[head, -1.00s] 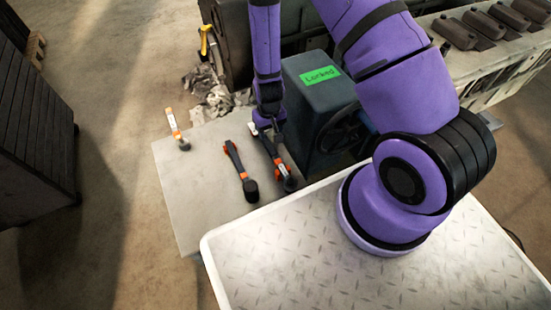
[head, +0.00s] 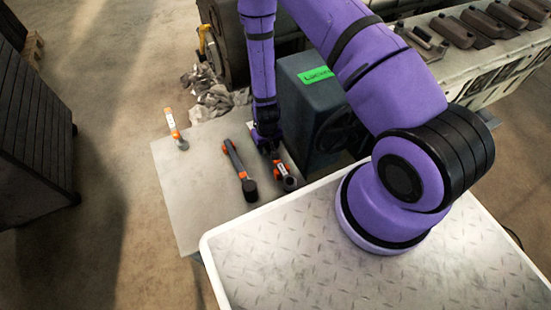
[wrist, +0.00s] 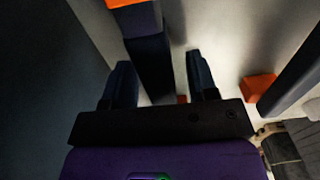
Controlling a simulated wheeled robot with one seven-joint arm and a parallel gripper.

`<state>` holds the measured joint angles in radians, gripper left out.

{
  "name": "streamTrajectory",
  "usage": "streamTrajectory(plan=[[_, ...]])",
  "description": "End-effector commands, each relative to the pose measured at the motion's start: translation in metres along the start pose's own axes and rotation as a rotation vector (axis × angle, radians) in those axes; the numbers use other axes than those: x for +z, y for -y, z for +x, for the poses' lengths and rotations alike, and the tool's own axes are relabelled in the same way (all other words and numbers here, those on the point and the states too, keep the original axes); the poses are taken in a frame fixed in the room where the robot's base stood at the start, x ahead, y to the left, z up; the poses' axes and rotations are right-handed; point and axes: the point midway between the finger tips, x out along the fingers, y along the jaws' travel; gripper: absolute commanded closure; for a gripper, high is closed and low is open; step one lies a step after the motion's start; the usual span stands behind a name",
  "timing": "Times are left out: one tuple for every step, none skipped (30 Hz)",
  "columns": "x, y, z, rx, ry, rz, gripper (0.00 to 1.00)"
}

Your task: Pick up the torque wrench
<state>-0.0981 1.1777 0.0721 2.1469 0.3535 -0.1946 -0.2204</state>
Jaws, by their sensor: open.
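Two long dark tools with orange parts lie on the grey table. I cannot tell for certain which is the torque wrench. The right-hand tool (head: 284,176) lies beneath my gripper (head: 268,149), and its far part is hidden by the gripper and arm. The left-hand tool (head: 239,168) lies apart from the gripper, with a round black end towards me. In the wrist view, my gripper (wrist: 161,78) is open, with a dark bar (wrist: 150,62) with an orange part between its two fingers. Clear contact does not show. Another dark bar with an orange block (wrist: 258,88) lies to the right.
The grey table (head: 195,205) is clear at its left and front. A dark box (head: 312,115) with a green label and a handwheel stands close to the right of my gripper.

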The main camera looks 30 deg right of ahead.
Motion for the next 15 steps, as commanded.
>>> streamTrajectory(plan=[[-0.0001,0.0000,0.0003,0.000,0.000,0.000,0.47],[-0.0001,0.0000,0.0003,0.000,0.000,0.000,0.47],[0.0000,0.0000,0.0002,0.000,0.000,0.000,0.47],[0.0000,0.0001,0.0001,0.000,0.000,0.000,0.47],[0.0000,0.0001,0.0001,0.000,0.000,0.000,0.47],[0.0001,0.0001,0.0001,0.000,0.000,0.000,0.51],[0.0001,0.0001,0.0001,0.000,0.000,0.000,0.58],[0.0001,0.0001,0.0001,0.000,0.000,0.000,0.65],[0.0001,0.0001,0.0000,0.000,0.000,0.000,0.74],[0.0002,0.0001,0.0000,0.000,0.000,0.000,0.81],[0.0002,0.0001,0.0000,0.000,0.001,0.000,0.88],[0.0002,0.0001,0.0000,0.000,0.001,0.000,0.97],[0.0002,0.0001,0.0000,0.000,0.001,0.000,1.00],[0.0002,0.0001,0.0000,0.000,0.001,0.000,1.00],[0.0002,0.0001,0.0000,0.000,0.001,0.000,1.00]])
